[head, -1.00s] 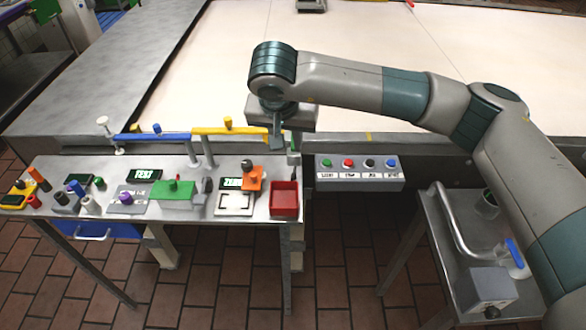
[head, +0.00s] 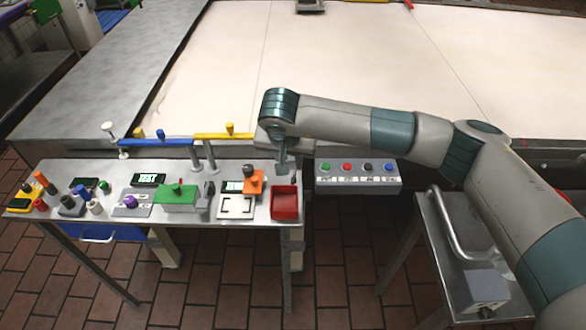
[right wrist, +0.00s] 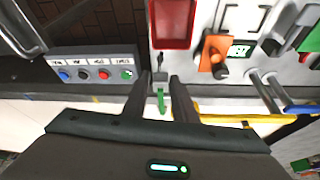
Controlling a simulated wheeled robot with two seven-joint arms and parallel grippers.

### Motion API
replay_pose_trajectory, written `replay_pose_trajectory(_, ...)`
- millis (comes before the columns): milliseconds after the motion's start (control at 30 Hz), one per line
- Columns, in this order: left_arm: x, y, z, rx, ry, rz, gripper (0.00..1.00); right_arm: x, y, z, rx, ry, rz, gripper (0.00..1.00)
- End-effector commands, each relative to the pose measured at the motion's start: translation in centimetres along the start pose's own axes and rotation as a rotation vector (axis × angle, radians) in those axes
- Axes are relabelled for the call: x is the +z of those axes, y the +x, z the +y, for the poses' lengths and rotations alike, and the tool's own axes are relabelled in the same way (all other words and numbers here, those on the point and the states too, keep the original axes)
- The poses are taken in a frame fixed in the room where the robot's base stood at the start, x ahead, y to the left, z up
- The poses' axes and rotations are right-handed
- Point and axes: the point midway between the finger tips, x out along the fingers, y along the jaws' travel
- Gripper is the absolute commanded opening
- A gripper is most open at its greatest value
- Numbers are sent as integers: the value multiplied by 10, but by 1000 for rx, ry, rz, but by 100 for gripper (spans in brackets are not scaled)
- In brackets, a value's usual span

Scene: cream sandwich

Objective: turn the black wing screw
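I cannot pick out a black wing screw with certainty. A dark knob (head: 247,165) stands on an orange block (head: 254,182) left of the red bin; the knob (right wrist: 219,71) and orange block (right wrist: 212,48) also show in the right wrist view. My right gripper (right wrist: 160,92) has its two dark fingers spread apart. A small green piece (right wrist: 160,100) on a grey stem shows between them, with no clear contact. In the head view my right gripper (head: 282,166) points down behind the red bin, right of the orange block. My left gripper is out of view.
The red bin (head: 285,203) stands at the bench's right end. A button box (head: 357,175) is to its right. Yellow (head: 225,136) and blue (head: 160,142) bars on posts run along the back. A green block (head: 177,198) and several small parts crowd the bench.

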Motion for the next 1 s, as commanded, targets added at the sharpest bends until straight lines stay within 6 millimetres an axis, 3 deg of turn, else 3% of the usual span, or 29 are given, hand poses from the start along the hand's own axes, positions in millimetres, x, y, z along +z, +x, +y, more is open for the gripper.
replay_pose_trajectory(200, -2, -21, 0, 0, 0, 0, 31, 0, 38, 1, 3, 1, -3, 25)
replay_pose_trajectory(500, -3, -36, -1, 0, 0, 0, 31, 0, 83, 0, 1, 1, -2, 25)
replay_pose_trajectory(700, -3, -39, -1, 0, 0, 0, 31, 0, 96, 0, 0, 0, 0, 25)
replay_pose_trajectory(1000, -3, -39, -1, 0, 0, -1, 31, 0, 98, 0, 0, -1, 1, 25)
